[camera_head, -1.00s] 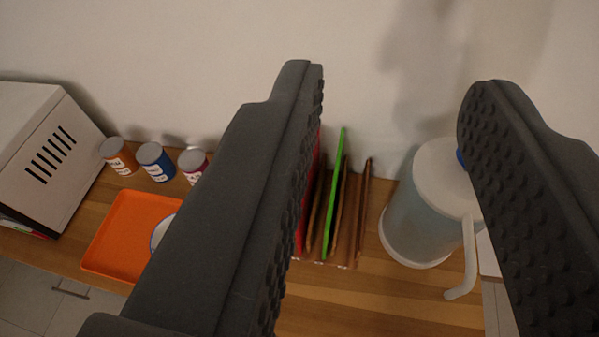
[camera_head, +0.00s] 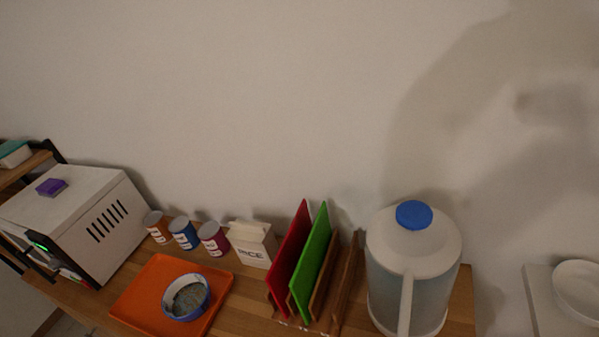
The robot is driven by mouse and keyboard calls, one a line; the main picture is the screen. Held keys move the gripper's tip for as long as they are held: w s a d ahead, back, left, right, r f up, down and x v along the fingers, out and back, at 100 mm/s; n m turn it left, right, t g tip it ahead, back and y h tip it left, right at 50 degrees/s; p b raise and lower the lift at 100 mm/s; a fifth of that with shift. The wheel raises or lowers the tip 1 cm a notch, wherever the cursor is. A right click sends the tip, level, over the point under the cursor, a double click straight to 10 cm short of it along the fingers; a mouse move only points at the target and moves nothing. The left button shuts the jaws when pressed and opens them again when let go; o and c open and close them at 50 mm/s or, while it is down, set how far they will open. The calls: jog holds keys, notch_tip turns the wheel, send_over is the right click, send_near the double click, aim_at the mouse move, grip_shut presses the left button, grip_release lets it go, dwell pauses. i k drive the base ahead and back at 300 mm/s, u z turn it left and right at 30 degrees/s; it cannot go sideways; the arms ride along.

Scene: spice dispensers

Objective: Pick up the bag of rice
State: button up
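The bag of rice (camera_head: 251,244) is a small white pack marked "RICE". It stands upright at the back of the wooden counter, between the dark red can (camera_head: 213,239) and the red cutting board (camera_head: 290,250). Nothing covers its front. My gripper does not show in the current view, so its opening and its place relative to the bag cannot be seen.
An orange tray (camera_head: 151,288) holds a bowl (camera_head: 187,298) in front of the cans. A green board (camera_head: 312,262) stands in the rack beside the red one. A large jug with a blue lid (camera_head: 414,215) is at right. A white oven (camera_head: 90,224) is at left.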

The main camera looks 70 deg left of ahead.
aim_at(256, 245)
jog(key=z, duration=0.05)
jog(key=k, duration=1.35)
jog(key=u, duration=1.3)
jog(key=i, duration=1.5)
